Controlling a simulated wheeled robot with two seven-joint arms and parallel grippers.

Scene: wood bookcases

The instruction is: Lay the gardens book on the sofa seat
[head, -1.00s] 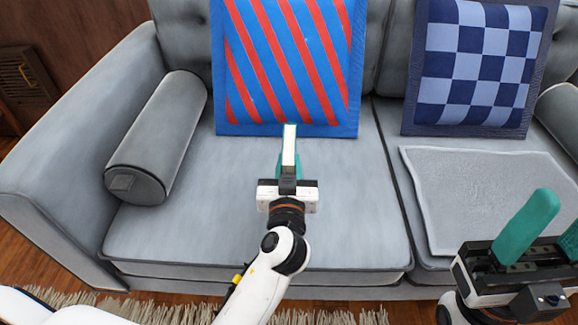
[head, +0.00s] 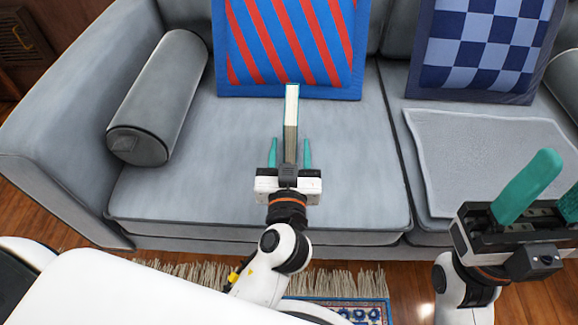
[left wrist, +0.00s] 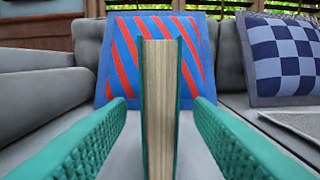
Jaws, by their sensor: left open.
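The book (head: 291,115), taken as the gardens book, stands upright on the left seat cushion of the grey sofa (head: 230,195). Its pale page edges and thin green cover edges show; no title is visible. My left gripper (head: 290,142) is open, one teal finger on each side of the book. The left wrist view shows the book (left wrist: 159,100) between the fingers with a gap on both sides. The book's lower end is hidden by the gripper in the head view. My right gripper (head: 550,190) is open and empty at the right, its fingers apart.
A red-and-blue striped cushion (head: 290,45) leans behind the book. A grey bolster (head: 158,100) lies at the left arm. A checked cushion (head: 478,45) and a folded grey cloth (head: 470,150) are on the right seat. A fringed rug (head: 345,282) lies on the floor in front.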

